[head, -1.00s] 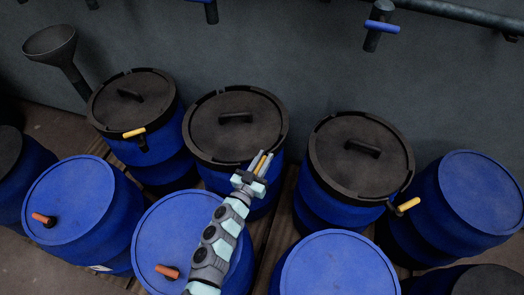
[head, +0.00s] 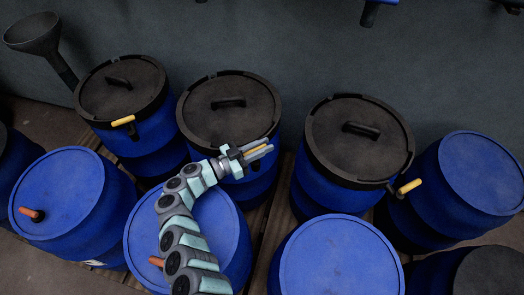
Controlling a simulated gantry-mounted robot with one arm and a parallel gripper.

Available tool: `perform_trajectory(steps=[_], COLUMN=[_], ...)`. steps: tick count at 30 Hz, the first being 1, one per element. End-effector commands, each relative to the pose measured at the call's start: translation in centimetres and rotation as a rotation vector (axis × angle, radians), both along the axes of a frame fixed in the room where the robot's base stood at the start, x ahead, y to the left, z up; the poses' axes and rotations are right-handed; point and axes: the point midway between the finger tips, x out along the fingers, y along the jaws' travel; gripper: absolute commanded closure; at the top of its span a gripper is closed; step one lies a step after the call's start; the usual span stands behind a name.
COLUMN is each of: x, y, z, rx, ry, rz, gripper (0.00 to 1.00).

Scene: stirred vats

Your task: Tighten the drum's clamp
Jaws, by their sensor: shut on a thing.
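A blue drum with a black lid (head: 228,120) stands in the middle of the back row. My gripper (head: 266,149) is at the front right of its lid rim, with its fingers pointing right. It is shut on a yellow clamp handle (head: 257,149), which shows as a thin strip between the fingers. The fingers hide most of the handle, and the joint where it meets the clamp is hidden. The lid sits level on the drum, with a black grip (head: 228,102) on top.
Black-lidded drums stand to the left (head: 122,90) and right (head: 358,140), with yellow handles (head: 123,120) (head: 408,187). Blue-topped drums (head: 340,262) fill the front; one has an orange handle (head: 30,213). A funnel (head: 35,33) stands at the back left. Gaps between drums are narrow.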

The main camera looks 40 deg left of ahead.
Motion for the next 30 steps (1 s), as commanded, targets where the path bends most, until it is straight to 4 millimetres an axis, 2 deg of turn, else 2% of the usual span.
perform_trajectory(steps=[1,25,26,30], x=[0.07,-0.11,-0.11,-0.1], y=[0.08,-0.3,-0.3,-0.29], z=[-0.87,-0.55,-0.55,-0.44], rx=[0.001,0.0,0.0,0.0], ry=[0.006,0.011,0.011,0.009], rz=[-0.011,-0.085,-0.085,-0.085], gripper=[1.0,1.0,0.79,0.68])
